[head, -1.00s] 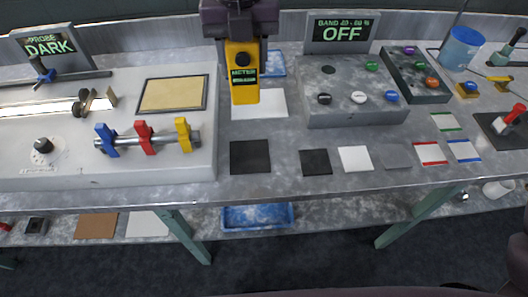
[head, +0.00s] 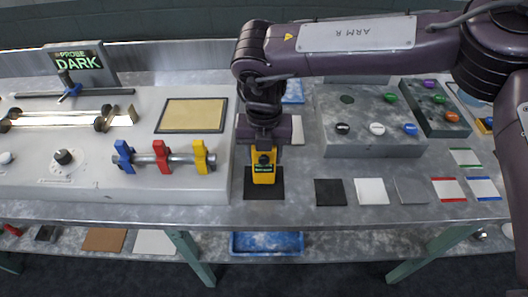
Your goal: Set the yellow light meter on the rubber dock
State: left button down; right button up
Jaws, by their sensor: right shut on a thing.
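The yellow light meter (head: 264,175) is upright under my right gripper (head: 264,150), which is shut on its top part. The meter's small green display faces me. The meter is over or on a black square pad (head: 250,188), which looks like the rubber dock; the pad shows around its lower end. I cannot tell whether the meter's base touches the pad. A second, smaller black square (head: 330,192) lies to the right on the bench. My left gripper is not in view.
A grey box with coloured knobs (head: 372,145) stands right of the meter. On the left is a panel with blue, red and yellow clamps (head: 162,160) on a rod. My right arm crosses the upper right. Flat squares, one white (head: 371,192), lie along the front.

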jog(key=shift+f, duration=0.25)
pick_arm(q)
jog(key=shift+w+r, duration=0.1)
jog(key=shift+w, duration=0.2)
pick_arm(e)
jog(key=shift+f, duration=0.1)
jog(key=o, duration=0.7)
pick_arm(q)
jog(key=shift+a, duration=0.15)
pick_arm(e)
jog(key=o, duration=0.5)
jog(key=shift+c, duration=0.2)
jog(key=shift+r, duration=0.6)
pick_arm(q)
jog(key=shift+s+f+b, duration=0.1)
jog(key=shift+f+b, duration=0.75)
pick_arm(e)
notch_tip(320, 180, up, 11)
jog(key=shift+r, duration=0.1)
